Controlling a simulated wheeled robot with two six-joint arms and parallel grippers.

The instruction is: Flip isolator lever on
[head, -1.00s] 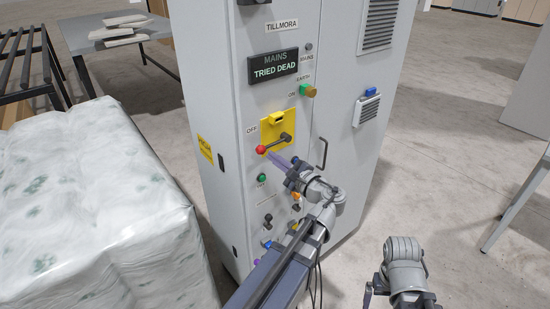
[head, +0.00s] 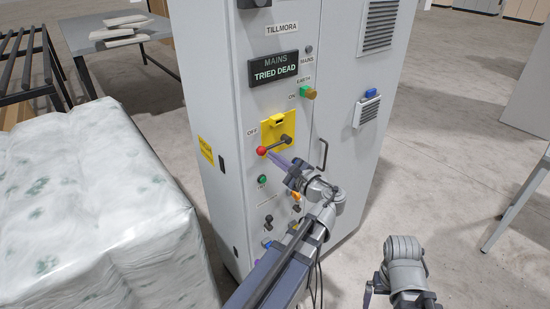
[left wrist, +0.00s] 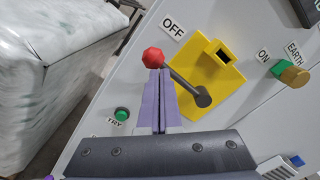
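The isolator lever is a dark arm with a red knob (head: 261,151) on a yellow plate (head: 271,126) on the grey cabinet. The lever slants down to the left from its pivot, with its knob on the side of the OFF label (left wrist: 173,27). My left gripper (head: 272,157) is at the knob, its purple fingers close together. In the left wrist view the fingertips (left wrist: 157,72) meet the lower edge of the red knob (left wrist: 153,57); I cannot tell if they touch. My right gripper (head: 368,293) is low on the right, only partly seen.
A display (head: 273,68) above the lever reads MAINS TRIED DEAD. A green and orange EARTH knob (head: 307,92) is up right, and a green button (head: 262,179) is below. A bent handle (head: 323,154) sticks out on the right. A wrapped bale (head: 90,210) stands left.

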